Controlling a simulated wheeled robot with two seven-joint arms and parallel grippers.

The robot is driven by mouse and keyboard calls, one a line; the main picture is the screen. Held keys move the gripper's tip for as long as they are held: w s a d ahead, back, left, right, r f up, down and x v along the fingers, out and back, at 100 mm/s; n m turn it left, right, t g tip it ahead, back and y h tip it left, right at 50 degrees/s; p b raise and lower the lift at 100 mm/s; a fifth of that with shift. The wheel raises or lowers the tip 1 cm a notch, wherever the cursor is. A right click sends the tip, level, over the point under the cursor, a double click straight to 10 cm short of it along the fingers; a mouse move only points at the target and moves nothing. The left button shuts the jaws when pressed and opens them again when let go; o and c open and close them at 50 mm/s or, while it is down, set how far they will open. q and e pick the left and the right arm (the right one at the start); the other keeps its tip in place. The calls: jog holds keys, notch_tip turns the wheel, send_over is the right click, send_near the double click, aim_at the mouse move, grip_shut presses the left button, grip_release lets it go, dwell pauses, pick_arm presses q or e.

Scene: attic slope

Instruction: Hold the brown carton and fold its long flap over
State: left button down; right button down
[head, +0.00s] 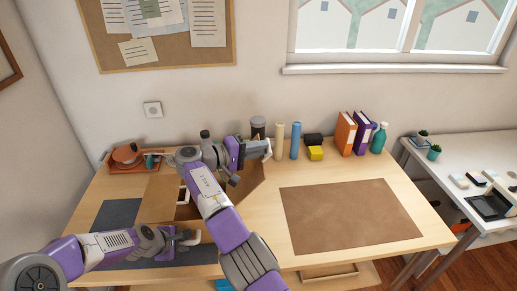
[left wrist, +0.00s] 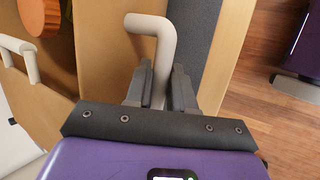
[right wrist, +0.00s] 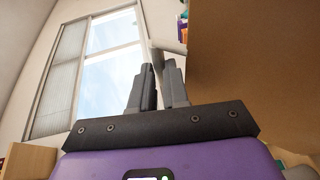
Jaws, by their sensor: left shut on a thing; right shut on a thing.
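The brown carton (head: 157,203) stands on the left half of the table, partly hidden behind my right arm. A brown flap (head: 247,182) stands raised at its right side. My left gripper (head: 188,239) is low at the carton's near side, shut on a pale bent handle (left wrist: 150,38) beside the carton wall (left wrist: 104,50). My right gripper (head: 264,149) is above the carton's far right, shut on a pale handle partly hidden by the fingers. In the right wrist view, a brown panel (right wrist: 255,70) lies right beside this handle; their joint is unclear.
A dark grey mat (head: 115,214) lies under the carton's left. A flat brown mat (head: 350,215) on the right is clear.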

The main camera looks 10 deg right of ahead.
jog(key=shift+d+r, duration=0.4)
jog(key=shift+r, duration=0.15)
jog(key=c, duration=1.4)
grip_release()
